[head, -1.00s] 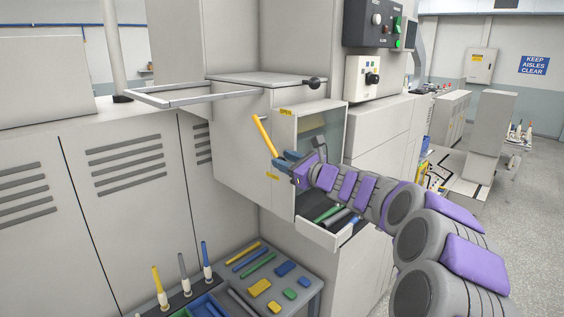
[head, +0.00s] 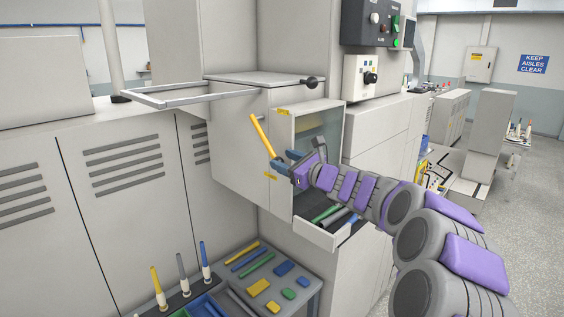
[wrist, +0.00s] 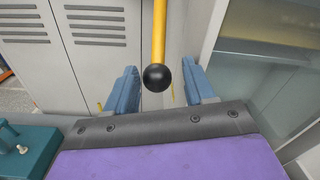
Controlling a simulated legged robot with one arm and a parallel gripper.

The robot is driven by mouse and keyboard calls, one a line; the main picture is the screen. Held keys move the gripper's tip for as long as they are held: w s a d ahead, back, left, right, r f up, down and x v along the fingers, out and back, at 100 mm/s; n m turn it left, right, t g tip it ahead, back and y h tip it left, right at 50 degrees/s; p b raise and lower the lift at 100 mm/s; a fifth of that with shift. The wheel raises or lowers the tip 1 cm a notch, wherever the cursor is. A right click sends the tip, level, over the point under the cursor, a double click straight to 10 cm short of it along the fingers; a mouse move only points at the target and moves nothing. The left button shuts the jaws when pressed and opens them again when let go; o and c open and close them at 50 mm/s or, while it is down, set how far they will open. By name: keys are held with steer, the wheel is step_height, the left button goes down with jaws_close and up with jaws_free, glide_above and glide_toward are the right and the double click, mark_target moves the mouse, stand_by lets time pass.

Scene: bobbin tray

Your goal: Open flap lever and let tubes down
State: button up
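The flap lever is a yellow bar (head: 262,135) on the side of the grey box (head: 240,145), tilted in the head view. In the wrist view the yellow bar (wrist: 159,30) ends in a black ball knob (wrist: 157,77). My gripper (head: 280,163) is at the lever's lower end. Its blue fingers (wrist: 160,88) are open, one on each side of the knob, with visible gaps. Green and dark tubes (head: 326,214) lie in the open tray (head: 318,234) below the box's clear window (head: 318,140). My arm hides part of the tray.
A bench (head: 312,290) below holds loose tubes and coloured blocks, with upright bobbins (head: 206,262) at its left. A metal frame (head: 180,98) juts out left of the box. Vented cabinets (head: 120,200) stand at the left.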

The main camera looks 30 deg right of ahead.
steer(key=shift+d+f, duration=0.1)
steer(key=shift+d, duration=0.4)
steer(key=shift+s+a, duration=0.1)
steer(key=shift+a, duration=0.1)
steer(key=shift+s+d+f, duration=0.1)
steer(key=shift+s, duration=0.25)
steer(key=f+p+v, duration=0.1)
steer(key=f+v, duration=0.2)
steer(key=v, duration=1.6)
steer(key=shift+d, duration=0.2)
stand_by(0.3)
